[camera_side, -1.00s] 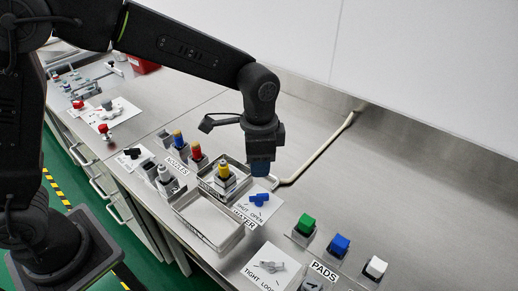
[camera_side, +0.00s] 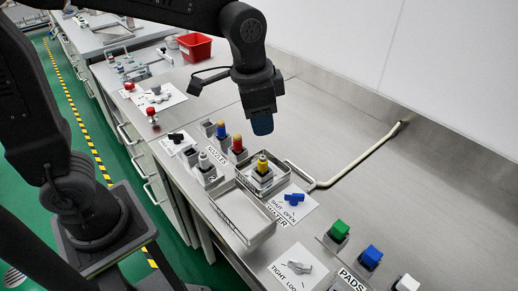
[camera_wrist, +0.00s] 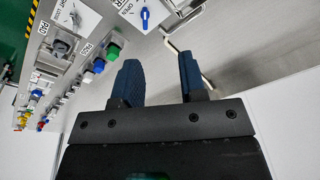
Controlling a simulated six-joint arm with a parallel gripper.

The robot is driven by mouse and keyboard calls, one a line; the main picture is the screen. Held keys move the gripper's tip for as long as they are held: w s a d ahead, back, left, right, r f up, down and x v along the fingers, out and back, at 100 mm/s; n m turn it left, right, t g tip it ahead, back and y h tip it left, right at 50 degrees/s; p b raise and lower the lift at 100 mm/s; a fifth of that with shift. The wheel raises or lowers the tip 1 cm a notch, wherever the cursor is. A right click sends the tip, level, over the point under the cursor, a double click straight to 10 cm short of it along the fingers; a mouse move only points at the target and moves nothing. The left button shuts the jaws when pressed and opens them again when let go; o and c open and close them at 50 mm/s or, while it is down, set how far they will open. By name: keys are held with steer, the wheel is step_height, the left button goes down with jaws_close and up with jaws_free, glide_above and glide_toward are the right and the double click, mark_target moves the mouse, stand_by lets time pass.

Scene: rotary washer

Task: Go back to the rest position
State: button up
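My gripper (camera_side: 262,122) is raised above the steel bench in the side view, pointing down, with dark blue fingers. In the wrist view my gripper (camera_wrist: 158,72) shows its two blue fingers apart with nothing between them, so it is open and empty. The bench is well below and clear of it.
Nozzles in blue, red (camera_side: 237,146) and yellow (camera_side: 263,165) stand in holders below. A steel tray (camera_side: 243,243) and a blue valve handle (camera_side: 294,199) are nearer. Green (camera_side: 339,230), blue and white pads stand at front right. A pipe (camera_side: 360,155) crosses the bench, whose back is bare.

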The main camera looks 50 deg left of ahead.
steer(key=s+a+r+n+t, duration=0.1)
steer(key=s+a+n+t, duration=0.1)
steer(key=s, duration=0.4)
steer(key=s+a+n+t, duration=0.1)
steer(key=s+a+n, duration=0.3)
steer(key=s+a, duration=0.2)
steer(key=shift+s+a+r+t, duration=0.25)
steer(key=shift+s+r+t, duration=0.15)
steer(key=shift+s, duration=0.2)
